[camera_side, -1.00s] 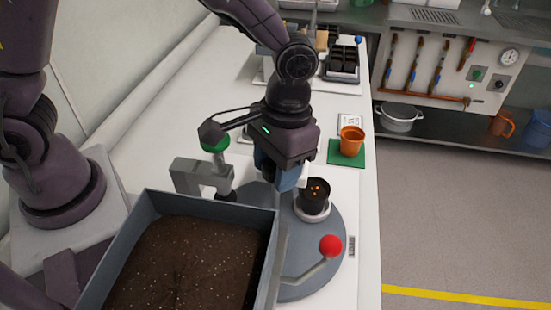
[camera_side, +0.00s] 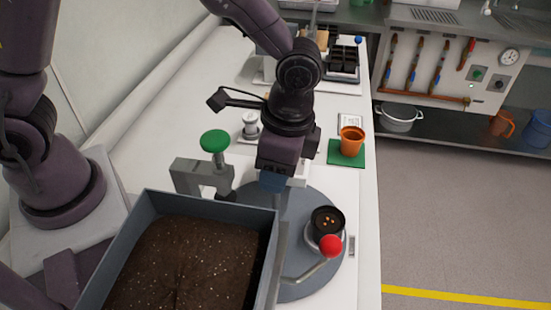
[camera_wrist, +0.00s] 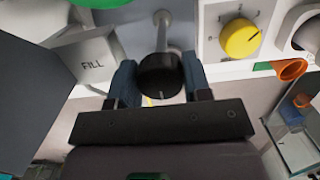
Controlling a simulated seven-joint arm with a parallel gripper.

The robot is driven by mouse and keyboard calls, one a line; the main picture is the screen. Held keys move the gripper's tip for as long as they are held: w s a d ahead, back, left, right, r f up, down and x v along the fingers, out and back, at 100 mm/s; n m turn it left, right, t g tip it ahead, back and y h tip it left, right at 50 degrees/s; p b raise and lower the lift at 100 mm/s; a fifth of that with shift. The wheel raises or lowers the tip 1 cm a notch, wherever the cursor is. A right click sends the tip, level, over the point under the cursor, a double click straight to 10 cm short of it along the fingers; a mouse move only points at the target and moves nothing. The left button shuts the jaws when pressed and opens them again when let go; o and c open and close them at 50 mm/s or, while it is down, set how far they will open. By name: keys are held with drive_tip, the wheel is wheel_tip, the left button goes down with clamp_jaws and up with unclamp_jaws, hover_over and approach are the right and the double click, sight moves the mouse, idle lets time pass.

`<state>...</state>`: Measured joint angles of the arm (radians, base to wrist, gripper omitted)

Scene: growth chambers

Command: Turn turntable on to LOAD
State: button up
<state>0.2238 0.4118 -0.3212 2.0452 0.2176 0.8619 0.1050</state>
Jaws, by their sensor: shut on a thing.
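The turntable (camera_side: 298,205) is a flat grey disc on the white bench in the side view. A black pot (camera_side: 327,220) with orange bits on its soil sits in a pale ring on the disc's right side. The LOAD label (camera_side: 352,246) is on the bench just right of the pot. My gripper (camera_side: 272,186) is low over the disc's far left part. In the wrist view my gripper (camera_wrist: 158,82) is shut on a black knob (camera_wrist: 160,76) at the end of a grey rod. The arm hides this knob in the side view.
A soil bin (camera_side: 275,235) stands at the turntable's left. An orange pot (camera_side: 351,140) stands on a green mat behind. A FILL sign (camera_wrist: 92,65) shows in the wrist view.

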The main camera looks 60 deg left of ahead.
drive_tip(key=shift+a, duration=0.1)
drive_tip(key=o, duration=0.6)
drive_tip(key=shift+r, duration=3.5)
drive_tip(key=shift+s+a+f+n, duration=0.2)
drive_tip(key=shift+s+f+n, duration=0.15)
drive_tip(key=shift+s+n, duration=0.05)
drive_tip(key=s+a+r+n+t, duration=0.2)
drive_tip(key=s+a+r, duration=0.1)
drive_tip(key=a, duration=0.1)
drive_tip(key=s+a+r+n+t, duration=0.2)
drive_tip(key=s+a+r+n, duration=0.1)
drive_tip(key=a+r, duration=0.1)
drive_tip(key=s+a+r+n+t+h, duration=0.1)
drive_tip(key=s+a+r+n+t, duration=0.1)
drive_tip(key=a, duration=0.4)
drive_tip(key=shift+s+a+r+n+t, duration=0.15)
drive_tip(key=shift+s+r+n, duration=0.1)
drive_tip(key=shift+r, duration=0.15)
drive_tip(key=shift+s+r+n+t, duration=0.15)
drive_tip(key=shift+s+r+n, duration=0.1)
drive_tip(key=shift+r, duration=0.1)
